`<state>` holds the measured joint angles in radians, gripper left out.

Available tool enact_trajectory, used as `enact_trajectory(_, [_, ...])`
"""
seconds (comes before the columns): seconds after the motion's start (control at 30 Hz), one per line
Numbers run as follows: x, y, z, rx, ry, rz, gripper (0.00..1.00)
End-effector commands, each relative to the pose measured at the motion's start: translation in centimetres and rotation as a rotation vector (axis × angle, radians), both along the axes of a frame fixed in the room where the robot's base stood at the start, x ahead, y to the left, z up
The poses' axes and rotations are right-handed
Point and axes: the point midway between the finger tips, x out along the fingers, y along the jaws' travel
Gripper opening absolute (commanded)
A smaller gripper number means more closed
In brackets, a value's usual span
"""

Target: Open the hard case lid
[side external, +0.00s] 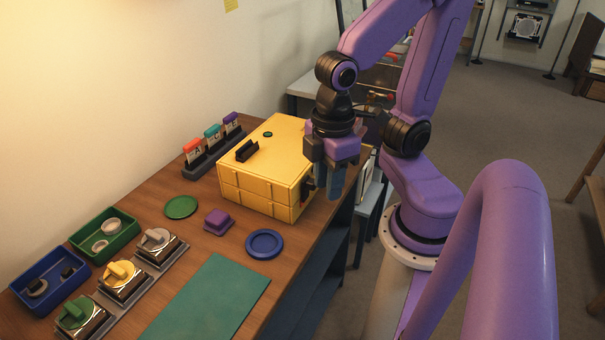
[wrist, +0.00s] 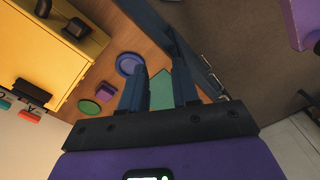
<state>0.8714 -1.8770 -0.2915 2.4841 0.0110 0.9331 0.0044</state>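The yellow hard case (side external: 268,184) stands on the wooden bench with its lid (side external: 285,138) shut. A dark latch (side external: 307,188) shows on the case's right face, partly hidden by my gripper. My gripper (side external: 328,192) points down beside that face, near the bench edge; I cannot tell whether it touches the latch. In the wrist view, my gripper's fingers (wrist: 160,80) are apart with nothing between them, and the case (wrist: 48,52) with dark fittings (wrist: 75,27) lies to the left.
A purple block (side external: 218,220), blue dish (side external: 264,244) and green disc (side external: 181,207) lie before the case.

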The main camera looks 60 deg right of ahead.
Motion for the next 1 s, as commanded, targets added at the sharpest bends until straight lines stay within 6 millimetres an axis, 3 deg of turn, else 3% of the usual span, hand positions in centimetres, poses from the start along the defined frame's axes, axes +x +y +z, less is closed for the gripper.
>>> enact_trajectory(0.5, [8.3,-4.3,1.2,-0.028,0.096,-0.585,0.30])
enact_trajectory(1.0, [13.0,-11.0,2.3,-0.003,0.203,-1.137,0.30])
